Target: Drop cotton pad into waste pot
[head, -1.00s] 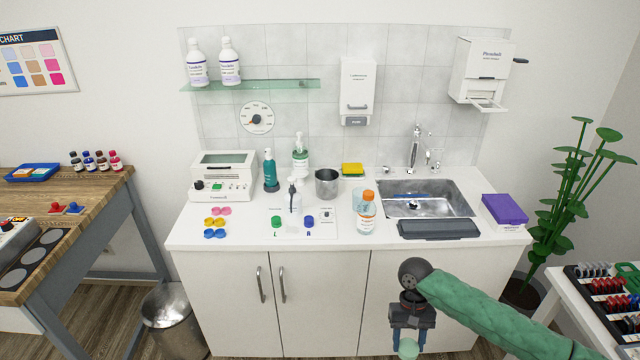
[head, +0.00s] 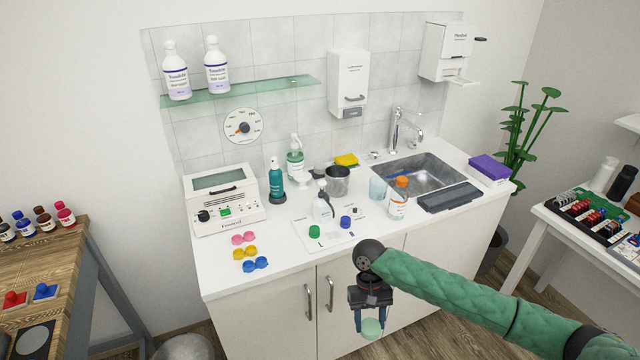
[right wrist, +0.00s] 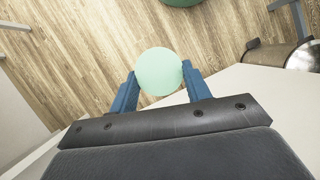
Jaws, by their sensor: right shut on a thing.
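My right gripper (head: 371,318) is shut on the cotton pad (head: 372,329), a pale green round disc. It hangs in front of the cupboard doors, below the counter's front edge. In the right wrist view the pad (right wrist: 159,66) sits between the two blue fingers, with wooden floor beyond. A grey steel pot (head: 337,182), open at the top, stands upright on the counter, well behind and above the gripper. It looks like the waste pot; its inside is mostly hidden. My left gripper is not in view.
A steel bin (head: 185,348) stands on the floor at lower left.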

